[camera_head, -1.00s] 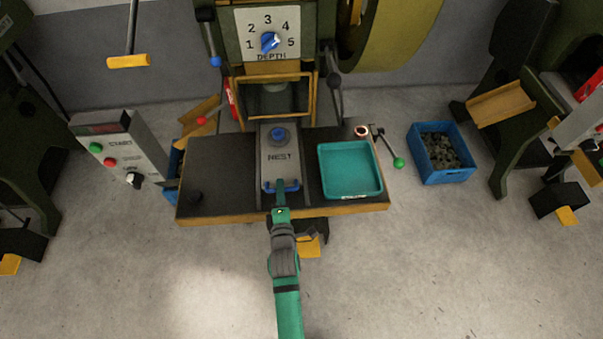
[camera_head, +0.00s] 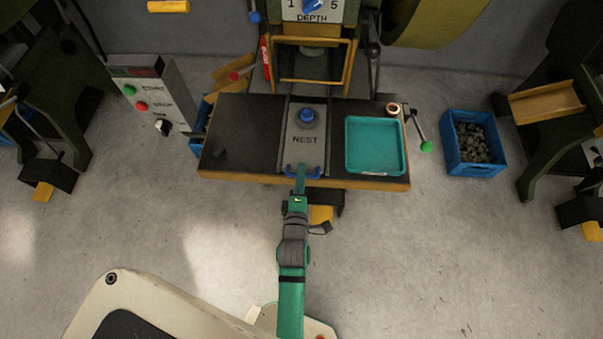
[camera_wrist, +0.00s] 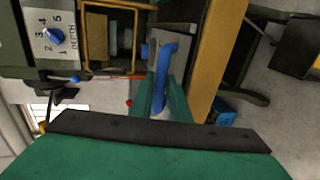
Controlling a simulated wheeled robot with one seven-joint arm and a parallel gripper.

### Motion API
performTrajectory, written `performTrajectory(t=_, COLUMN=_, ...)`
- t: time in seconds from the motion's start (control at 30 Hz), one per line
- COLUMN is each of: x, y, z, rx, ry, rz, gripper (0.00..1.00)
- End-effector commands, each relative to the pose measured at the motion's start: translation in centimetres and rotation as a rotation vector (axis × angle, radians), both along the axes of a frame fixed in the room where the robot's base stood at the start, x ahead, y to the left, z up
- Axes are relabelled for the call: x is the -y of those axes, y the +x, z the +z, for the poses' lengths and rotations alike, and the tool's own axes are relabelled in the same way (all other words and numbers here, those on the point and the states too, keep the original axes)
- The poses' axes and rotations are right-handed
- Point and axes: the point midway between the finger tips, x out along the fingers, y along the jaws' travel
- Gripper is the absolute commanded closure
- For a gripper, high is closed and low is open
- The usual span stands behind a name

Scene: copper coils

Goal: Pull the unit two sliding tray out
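The sliding tray (camera_head: 293,148) is a grey plate marked NEST, with a blue knob (camera_head: 307,117) on it. It lies in a dark table (camera_head: 245,125) in front of the press. A blue handle (camera_head: 313,171) is at its front end, close to the table's front edge. My gripper (camera_head: 300,172) reaches the handle from the front. In the wrist view the handle's blue bar (camera_wrist: 165,65) stands between the two green fingers of my gripper (camera_wrist: 163,98), which are closed in around it. The exact finger contact is partly hidden.
A teal bin (camera_head: 348,160) sits on the table right of the tray. A lever with a green ball (camera_head: 426,146) sticks out at the table's right. A blue crate (camera_head: 449,150) of dark parts stands farther right. A control box (camera_head: 150,75) stands left.

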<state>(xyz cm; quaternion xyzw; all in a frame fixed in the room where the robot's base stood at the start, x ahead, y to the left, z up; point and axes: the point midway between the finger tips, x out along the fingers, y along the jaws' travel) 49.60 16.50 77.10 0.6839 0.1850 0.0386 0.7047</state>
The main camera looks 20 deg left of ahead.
Motion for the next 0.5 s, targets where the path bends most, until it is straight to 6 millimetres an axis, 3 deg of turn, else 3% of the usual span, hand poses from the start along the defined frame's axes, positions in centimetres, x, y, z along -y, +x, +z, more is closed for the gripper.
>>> performTrajectory(t=0.37, x=0.01, y=-0.06, z=0.03, rx=0.001, ry=0.0, rz=0.0, gripper=0.69)
performTrajectory(t=0.5, x=0.29, y=-0.91, z=0.15, rx=0.0, ry=0.0, rz=0.0, gripper=0.69)
